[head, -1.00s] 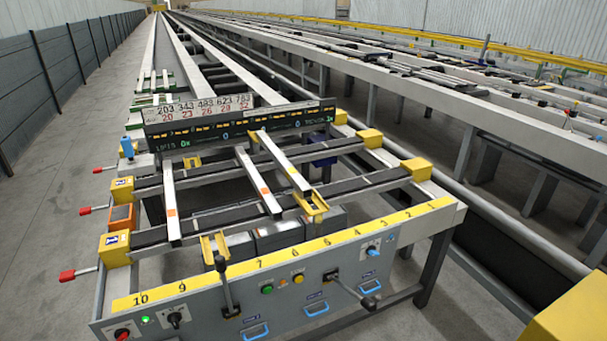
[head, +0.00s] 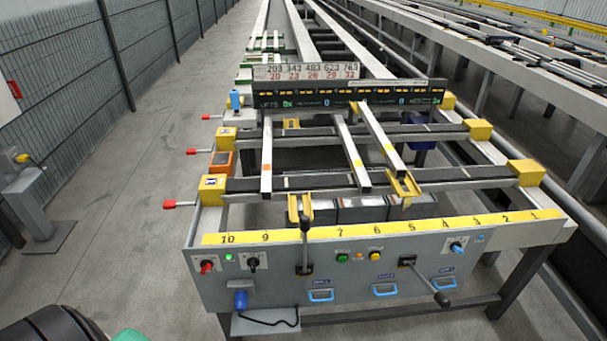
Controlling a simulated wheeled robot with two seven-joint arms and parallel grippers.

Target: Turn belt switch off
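The runout table's grey front panel (head: 350,285) faces me. It carries a red knob (head: 206,267) at its left end, a lit green lamp (head: 228,257), a black rotary switch (head: 252,261) and a blue knob (head: 456,247) at the right. A green button (head: 342,257) and a yellow button (head: 376,255) sit mid-panel. Labels are too small to read, so I cannot tell which control is the belt switch or its setting. Neither gripper is in view.
Two black-knobbed levers, one upright (head: 305,240) and one jutting forward (head: 428,283), stick out from the panel. Red-tipped handles (head: 169,204) project left. The concrete floor (head: 120,240) at left is open.

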